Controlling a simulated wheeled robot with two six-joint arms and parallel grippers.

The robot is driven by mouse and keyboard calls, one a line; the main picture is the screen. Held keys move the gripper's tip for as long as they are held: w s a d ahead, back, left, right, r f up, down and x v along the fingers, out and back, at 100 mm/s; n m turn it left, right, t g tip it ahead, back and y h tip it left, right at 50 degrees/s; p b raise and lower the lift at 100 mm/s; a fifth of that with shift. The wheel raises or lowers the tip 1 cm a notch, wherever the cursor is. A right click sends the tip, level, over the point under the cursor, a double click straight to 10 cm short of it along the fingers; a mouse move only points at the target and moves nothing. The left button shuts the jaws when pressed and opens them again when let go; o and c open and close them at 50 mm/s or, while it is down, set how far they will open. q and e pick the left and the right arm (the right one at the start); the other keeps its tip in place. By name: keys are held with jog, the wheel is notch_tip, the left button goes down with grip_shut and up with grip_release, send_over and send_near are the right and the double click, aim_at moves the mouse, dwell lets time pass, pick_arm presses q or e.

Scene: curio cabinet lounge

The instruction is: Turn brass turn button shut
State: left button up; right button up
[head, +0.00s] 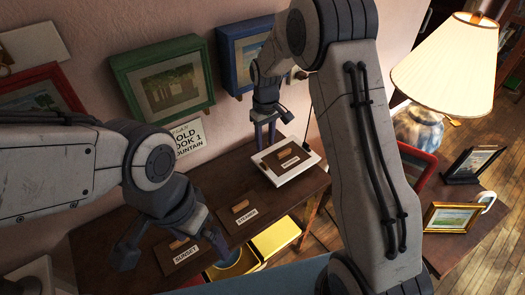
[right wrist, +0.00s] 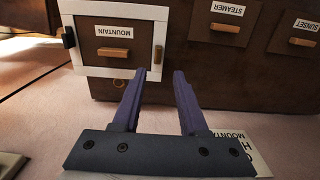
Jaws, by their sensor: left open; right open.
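The white-framed MOUNTAIN panel (right wrist: 150,30) is at upper left in the right wrist view, with a tan handle bar (right wrist: 113,53). A small piece (right wrist: 157,54) at its right edge may be the brass turn button; its turn is too small to tell. My right gripper (right wrist: 160,73) is open and empty, its fingertips just short of that piece. In the head view my right gripper (head: 266,138) hangs behind the white frame (head: 280,180). My left gripper (head: 160,245) is open near the SUNSET panel (head: 172,262), holding nothing visible.
A STEAMER panel (head: 235,224) lies between the other two on the dark cabinet. A yellow compartment (head: 277,239) shows at its front. Green (head: 205,103) and blue (head: 224,73) framed pictures hang on the wall. A lamp (head: 447,65) and small frames stand at right.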

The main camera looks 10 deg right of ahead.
aim_at(265, 164)
jog(key=f, duration=0.5)
jog(key=f+p, duration=0.1)
jog(key=f, duration=0.4)
jog(key=shift+w+d+f, duration=0.1)
jog(key=shift+w+f, duration=0.1)
grip_shut()
